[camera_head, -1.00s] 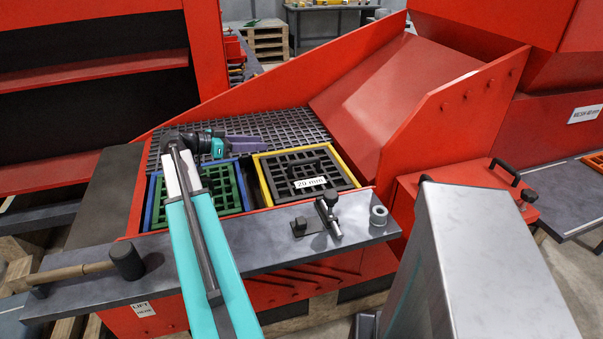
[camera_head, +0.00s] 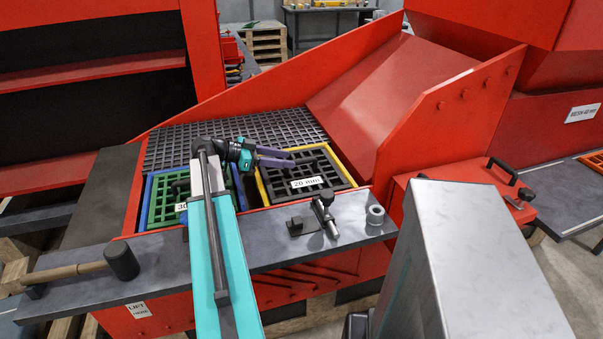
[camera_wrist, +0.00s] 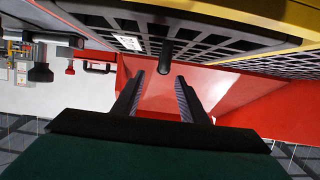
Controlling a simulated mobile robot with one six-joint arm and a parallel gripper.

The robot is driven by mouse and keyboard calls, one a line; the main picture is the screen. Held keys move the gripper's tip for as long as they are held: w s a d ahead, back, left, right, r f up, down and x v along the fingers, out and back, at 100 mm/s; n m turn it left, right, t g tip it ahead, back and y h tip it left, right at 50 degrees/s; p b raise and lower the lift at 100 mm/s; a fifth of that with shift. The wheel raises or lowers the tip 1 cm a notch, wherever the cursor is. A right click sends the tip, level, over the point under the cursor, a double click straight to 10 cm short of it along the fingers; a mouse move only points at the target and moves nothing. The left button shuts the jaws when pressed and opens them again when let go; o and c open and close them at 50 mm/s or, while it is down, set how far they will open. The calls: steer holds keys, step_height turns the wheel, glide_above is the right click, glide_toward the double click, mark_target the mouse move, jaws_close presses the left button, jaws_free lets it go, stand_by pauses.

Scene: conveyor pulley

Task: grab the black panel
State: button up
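The black panel (camera_head: 325,169) is a black grid with a white "20 mm" label, lying in a yellow frame (camera_head: 349,174). It shows along the top of the wrist view (camera_wrist: 205,45). A short black handle (camera_wrist: 165,58) stands out from the panel. My gripper (camera_head: 290,158) is over the panel's left part in the head view, pointing right. In the wrist view my gripper (camera_wrist: 159,79) is open, with its two ridged fingers apart and nothing held. The handle lies just beyond the fingertips, roughly in line with the gap. In the head view, the fingers partly cover the panel.
A green grid panel (camera_head: 162,201) in a blue frame lies left of the black one, partly behind my arm. A mallet (camera_head: 122,261) and a clamp (camera_head: 325,215) lie on the grey front ledge (camera_head: 270,250). A red chute wall (camera_head: 440,120) rises on the right.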

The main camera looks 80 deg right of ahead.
mark_target(296, 160)
steer(key=shift+x, duration=0.8)
steer(key=shift+d, duration=0.1)
steer(key=shift+p+x, duration=1.05)
steer(key=shift+x, duration=1.5)
steer(key=shift+w+d+f, duration=0.1)
jaws_close()
